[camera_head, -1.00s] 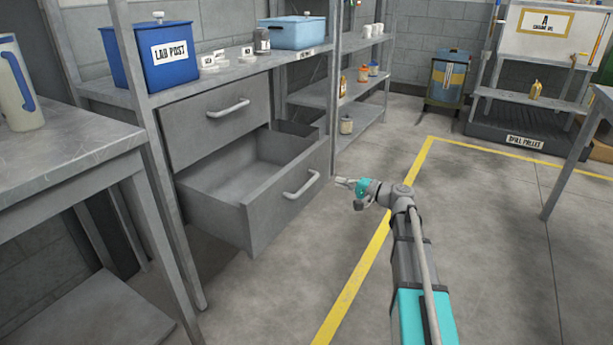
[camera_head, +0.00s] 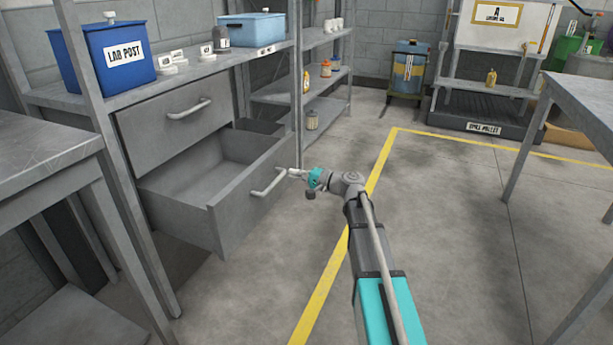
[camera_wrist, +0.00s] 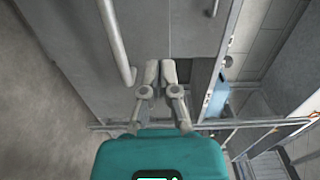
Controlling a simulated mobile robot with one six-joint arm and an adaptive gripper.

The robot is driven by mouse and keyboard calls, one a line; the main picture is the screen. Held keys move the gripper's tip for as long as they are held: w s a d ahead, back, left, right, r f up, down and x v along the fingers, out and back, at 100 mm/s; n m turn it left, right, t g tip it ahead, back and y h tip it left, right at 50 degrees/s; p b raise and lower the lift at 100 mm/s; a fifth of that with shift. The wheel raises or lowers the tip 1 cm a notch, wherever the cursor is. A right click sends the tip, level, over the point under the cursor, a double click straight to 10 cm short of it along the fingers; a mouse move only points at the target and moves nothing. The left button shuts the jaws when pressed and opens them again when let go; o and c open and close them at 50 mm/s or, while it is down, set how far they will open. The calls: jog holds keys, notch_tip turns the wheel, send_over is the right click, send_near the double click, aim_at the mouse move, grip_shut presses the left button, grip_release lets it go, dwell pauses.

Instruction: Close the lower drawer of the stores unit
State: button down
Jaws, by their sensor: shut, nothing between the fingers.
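The lower drawer (camera_head: 225,217) of the grey stores unit is pulled well out, and its empty inside shows. Its bar handle (camera_head: 268,184) is on the front panel. The upper drawer (camera_head: 160,132) above it is closed. My gripper (camera_head: 291,172) is shut and empty, with its fingertips close to the right end of the lower handle in the head view. In the wrist view my gripper (camera_wrist: 160,68) points at a grey panel, with a handle bar (camera_wrist: 117,42) to the left of the fingers. I cannot tell whether the fingertips touch the panel.
A blue LAB POST box (camera_head: 109,57) and a light blue bin (camera_head: 251,29) stand on the unit's top. A grey bench (camera_head: 45,145) is at the left, another table (camera_head: 585,100) at the right. Open floor with a yellow line (camera_head: 328,285) lies in front of the drawer.

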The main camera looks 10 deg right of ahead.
aim_at(263, 166)
jog(key=x, duration=0.9)
jog(key=shift+w+a, duration=0.1)
